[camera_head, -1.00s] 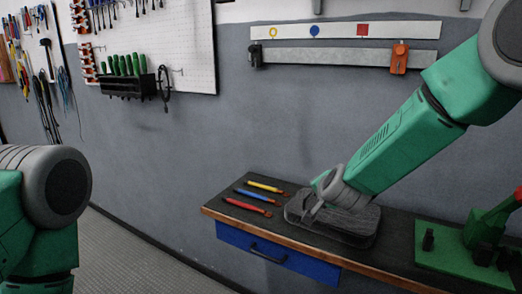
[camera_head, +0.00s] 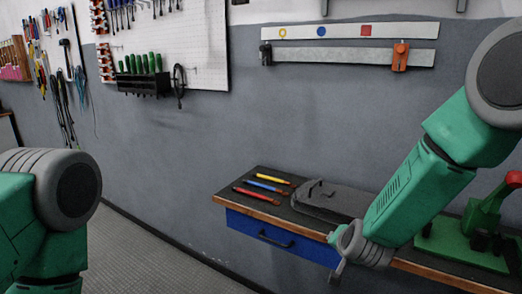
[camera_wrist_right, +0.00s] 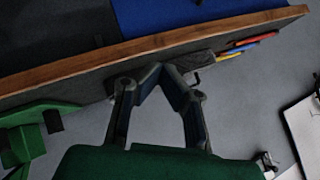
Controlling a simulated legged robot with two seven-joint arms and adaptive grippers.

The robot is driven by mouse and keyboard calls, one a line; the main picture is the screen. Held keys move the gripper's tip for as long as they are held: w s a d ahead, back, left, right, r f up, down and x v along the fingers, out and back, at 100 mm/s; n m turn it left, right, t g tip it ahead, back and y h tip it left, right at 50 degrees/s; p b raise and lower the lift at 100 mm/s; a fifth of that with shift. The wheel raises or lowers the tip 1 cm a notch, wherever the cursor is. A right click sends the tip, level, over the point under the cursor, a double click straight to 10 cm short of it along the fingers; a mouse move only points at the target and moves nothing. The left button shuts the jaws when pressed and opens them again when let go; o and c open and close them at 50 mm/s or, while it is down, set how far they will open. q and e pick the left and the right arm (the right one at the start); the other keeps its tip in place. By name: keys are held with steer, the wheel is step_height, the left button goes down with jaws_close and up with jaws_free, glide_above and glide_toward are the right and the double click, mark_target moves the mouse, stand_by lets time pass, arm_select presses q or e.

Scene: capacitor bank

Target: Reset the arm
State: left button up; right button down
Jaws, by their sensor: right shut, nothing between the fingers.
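My right arm comes in from the right in the head view, bent down toward the bench. My right gripper (camera_head: 342,262) is in front of the bench's front edge, off the dark grey case (camera_head: 325,198). In the right wrist view the fingers of this gripper (camera_wrist_right: 158,70) lean together at their tips, with nothing between them. They point toward the bench's wooden edge. Of my left arm only a green and grey part shows at the left of the head view; its gripper is out of view.
The dark bench top (camera_head: 262,180) holds yellow (camera_head: 273,178), blue (camera_head: 263,186) and red (camera_head: 256,195) tools left of the case. A green device (camera_head: 462,245) stands at the right. A blue drawer (camera_head: 280,240) is under the front edge. The floor at left is clear.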

steer(key=s+d+f+n+g+b, duration=0.2)
steer(key=s+f+n+b, duration=0.1)
steer(key=s+f, duration=0.9)
steer(key=s+d+f+n+g+b, duration=0.1)
steer(key=s+f, duration=0.4)
steer(key=s, duration=0.5)
steer(key=s+d+f+n+g+b, duration=0.2)
steer(key=s+f, duration=0.3)
steer(key=s, duration=0.5)
steer(key=s+d+f+n+g+b, duration=0.2)
steer(key=s+f+n+g, duration=0.1)
steer(key=s, duration=0.7)
step_height(320, 180, down, 3)
steer(key=shift+d+r+g, duration=0.1)
steer(key=shift+d+g, duration=0.25)
steer(key=shift+g, duration=0.25)
steer(key=shift+d, duration=0.1)
steer(key=shift+w+d, duration=0.1)
steer(key=shift+d, duration=0.15)
steer(key=shift+a, duration=0.3)
